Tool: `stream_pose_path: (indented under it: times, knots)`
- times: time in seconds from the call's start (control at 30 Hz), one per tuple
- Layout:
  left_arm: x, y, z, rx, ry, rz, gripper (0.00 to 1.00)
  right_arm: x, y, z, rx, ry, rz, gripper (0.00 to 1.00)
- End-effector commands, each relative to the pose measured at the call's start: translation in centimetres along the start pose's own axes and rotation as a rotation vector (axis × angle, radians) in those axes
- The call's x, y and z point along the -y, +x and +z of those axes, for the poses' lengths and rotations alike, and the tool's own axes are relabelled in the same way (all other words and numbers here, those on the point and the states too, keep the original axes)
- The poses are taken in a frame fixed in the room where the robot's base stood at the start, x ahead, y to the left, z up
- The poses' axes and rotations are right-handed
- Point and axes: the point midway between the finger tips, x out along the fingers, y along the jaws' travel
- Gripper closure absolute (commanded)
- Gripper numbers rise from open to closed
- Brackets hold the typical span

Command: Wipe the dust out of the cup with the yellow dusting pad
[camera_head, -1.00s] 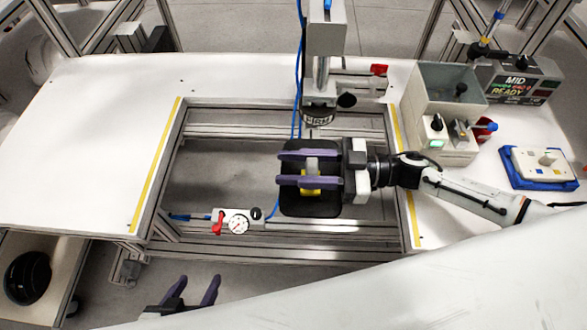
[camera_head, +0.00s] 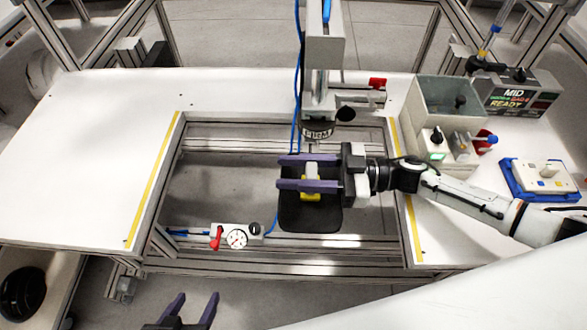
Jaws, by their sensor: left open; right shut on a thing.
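The yellow dusting pad (camera_head: 311,196) has a pale grip block on top. My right gripper (camera_head: 284,172) comes in from the right, and its purple fingers are shut on that block. A dark round cup (camera_head: 316,132) with a lettered band hangs at the lower end of the upright cylinder, just beyond the gripper in the picture. The pad is apart from it in the picture. The inside of the cup and any dust are hidden from this view. My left gripper (camera_head: 195,305) is open and empty at the bottom edge, below the bench.
A black plate (camera_head: 308,220) lies below the pad, over the bench's framed opening. A gauge with a red lever (camera_head: 236,238) sits on the front rail. A grey switch box (camera_head: 448,100), a display box (camera_head: 515,95) and a blue-based block (camera_head: 540,180) stand right. The white left tabletop (camera_head: 90,150) is clear.

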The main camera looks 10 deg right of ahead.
Motion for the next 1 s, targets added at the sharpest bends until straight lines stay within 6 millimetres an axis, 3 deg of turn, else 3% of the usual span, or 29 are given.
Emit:
stream_pose_path:
  times: [0.6, 1.0]
  knots:
    - [-0.1, -0.9, -0.9, -0.001, 0.0, 0.0, 0.46, 3.0, 0.0, 0.1, -0.001, 0.001, -0.002, 0.91]
    - [-0.1, -0.9, -0.9, -0.001, 0.0, 0.0, 0.46, 3.4, 0.1, 0.2, 0.001, 0.002, -0.002, 0.91]
